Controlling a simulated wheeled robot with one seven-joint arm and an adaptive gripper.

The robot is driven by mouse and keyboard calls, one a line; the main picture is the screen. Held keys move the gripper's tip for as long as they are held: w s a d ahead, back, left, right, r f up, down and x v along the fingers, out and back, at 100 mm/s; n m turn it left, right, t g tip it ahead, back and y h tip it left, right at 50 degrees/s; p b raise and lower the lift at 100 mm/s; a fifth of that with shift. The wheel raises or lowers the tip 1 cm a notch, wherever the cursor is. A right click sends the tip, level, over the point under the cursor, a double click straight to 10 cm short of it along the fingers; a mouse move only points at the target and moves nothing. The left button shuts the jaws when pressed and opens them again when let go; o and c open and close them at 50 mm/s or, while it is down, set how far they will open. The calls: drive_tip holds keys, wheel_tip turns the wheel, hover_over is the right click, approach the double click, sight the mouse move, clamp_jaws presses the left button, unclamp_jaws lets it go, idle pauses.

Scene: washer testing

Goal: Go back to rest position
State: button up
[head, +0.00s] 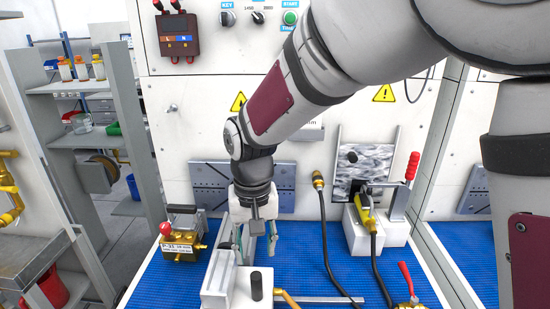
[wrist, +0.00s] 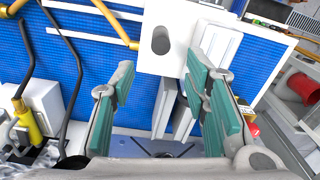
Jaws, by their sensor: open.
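My gripper (head: 254,236) hangs from my arm, pointing down over the blue mat (head: 180,285), behind the white fixture (head: 218,275). In the wrist view my gripper (wrist: 158,85) has its two teal-padded fingers spread apart with nothing held between them.
A brass block with a red knob (head: 182,242) stands left of the gripper. A clamp with a red handle (head: 411,168) stands right, near a black hose (head: 328,235). The white panel (head: 205,120) rises close behind. A shelf rack (head: 85,140) stands at left.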

drive_tip(key=s+d+r+m+t, duration=0.1)
drive_tip(key=s+d+r+t, duration=0.35)
drive_tip(key=d+r, duration=0.95)
drive_tip(key=s+d+m, duration=0.1)
drive_tip(key=s+d, duration=0.9)
drive_tip(key=s, duration=0.1)
drive_tip(key=shift+s+d+r+t, duration=0.2)
drive_tip(key=shift+s+d+t, duration=0.15)
drive_tip(key=shift+d+t, duration=0.1)
